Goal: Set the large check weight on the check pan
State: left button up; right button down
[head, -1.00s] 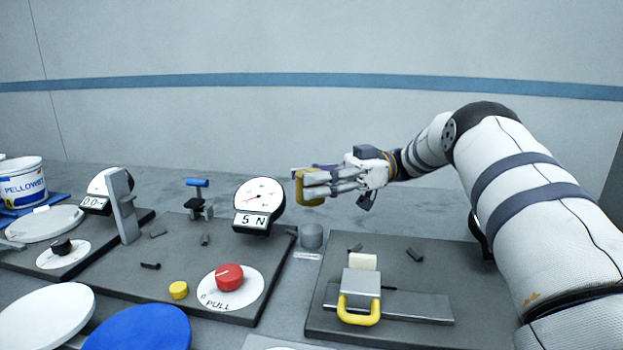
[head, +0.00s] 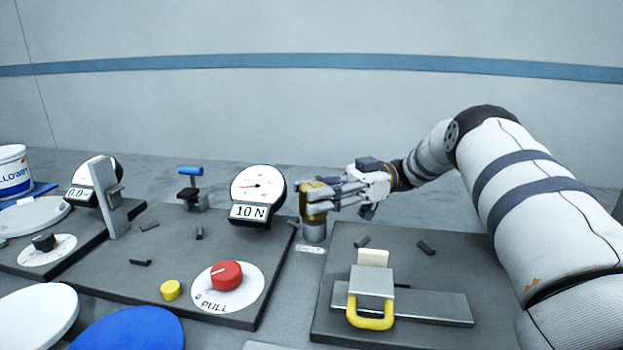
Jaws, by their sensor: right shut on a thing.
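The brass-yellow check weight (head: 314,199) is held in my right gripper (head: 322,196), whose fingers are shut around it. The weight is upright, directly over a short grey round post (head: 314,232) that appears to be the check pan. Its lower end meets or nearly meets the post's top; the fingers partly hide the weight, and I cannot tell whether it rests there. My left gripper is out of view.
A red PULL knob (head: 226,274) and a yellow button (head: 171,290) sit on the middle plate. A yellow-handled slide block (head: 371,283) stands on the right plate. A grey post (head: 102,198) and a blue-handled clamp (head: 191,184) rise at the left. White and blue discs lie in front.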

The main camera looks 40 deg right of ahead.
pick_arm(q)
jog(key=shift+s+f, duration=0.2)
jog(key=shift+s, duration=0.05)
pick_arm(e)
jog(key=shift+s+f, duration=0.1)
jog(key=shift+f, duration=0.55)
